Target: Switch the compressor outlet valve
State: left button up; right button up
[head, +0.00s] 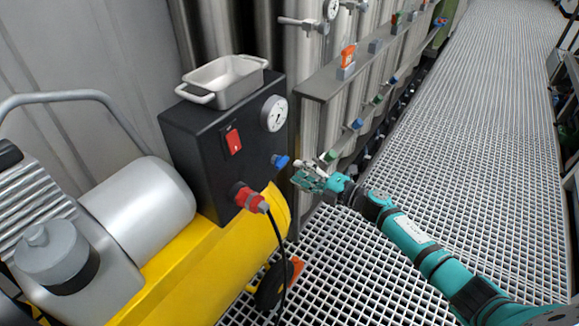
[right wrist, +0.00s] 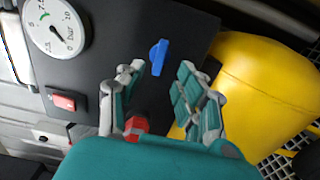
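The compressor has a black control box (head: 190,150) above a yellow tank (head: 205,265). A small blue valve handle (head: 281,161) sticks out of the box's right part, below a round gauge (head: 274,113). My right gripper (head: 301,176) is just right of the blue handle in the head view. In the right wrist view the blue handle (right wrist: 158,57) lies ahead of and between the open fingers (right wrist: 160,85), apart from both. Nothing is held. My left gripper is in neither view.
A red rocker switch (head: 233,141) and a red plug with a black cable (head: 250,199) are on the same box. A metal tray (head: 224,82) sits on top. Vessels with a shelf (head: 325,82) and several small valves stand behind. The grated floor (head: 480,140) is clear to the right.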

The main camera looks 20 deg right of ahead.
jog(key=v, duration=0.6)
jog(key=shift+s+d, duration=0.15)
jog(key=shift+s, duration=0.15)
